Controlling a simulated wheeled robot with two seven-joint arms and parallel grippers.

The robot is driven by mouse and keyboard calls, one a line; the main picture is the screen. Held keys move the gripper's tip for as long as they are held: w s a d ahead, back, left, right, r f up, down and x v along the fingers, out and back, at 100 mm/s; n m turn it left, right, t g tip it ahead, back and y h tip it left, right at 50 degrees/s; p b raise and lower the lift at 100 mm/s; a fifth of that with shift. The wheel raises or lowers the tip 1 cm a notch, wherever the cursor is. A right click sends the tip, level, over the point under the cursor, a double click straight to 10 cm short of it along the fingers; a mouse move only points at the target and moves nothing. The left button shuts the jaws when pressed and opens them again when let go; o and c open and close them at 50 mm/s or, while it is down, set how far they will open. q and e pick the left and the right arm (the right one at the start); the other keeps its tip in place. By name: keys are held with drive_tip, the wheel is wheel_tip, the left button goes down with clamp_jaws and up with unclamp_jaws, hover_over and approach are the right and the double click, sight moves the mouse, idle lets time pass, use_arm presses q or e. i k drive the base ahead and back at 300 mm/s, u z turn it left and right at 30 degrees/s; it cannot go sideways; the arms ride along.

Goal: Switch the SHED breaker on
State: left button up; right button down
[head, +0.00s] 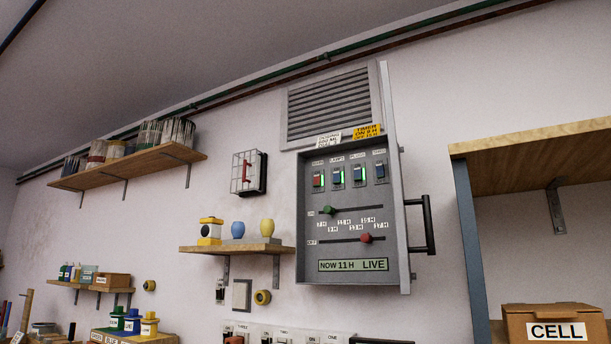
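A grey breaker panel (350,215) hangs on the wall right of centre. Near its top is a row of several small switches under white labels. The labels are too small to read surely; the rightmost looks like SHED. The rightmost switch (380,173) looks dark, with no green glow. The two middle switches, the left one (338,177) and the right one (359,175), show green. The leftmost switch (318,180) shows red and some green. Neither of my grippers is in view.
The panel has a green slider knob (327,210), a red slider knob (366,238) and a display (353,265) reading NOW 11 H LIVE. A door handle (425,225) sticks out at its right. A wooden shelf (240,248) is to its left, a CELL box (555,327) lower right.

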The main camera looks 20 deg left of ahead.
sight(380, 172)
drive_tip(key=u, duration=0.3)
drive_tip(key=i, duration=0.5)
drive_tip(key=k, duration=0.55)
drive_tip(key=u, duration=2.05)
drive_tip(key=i, duration=1.5)
drive_tip(key=z, duration=2.2)
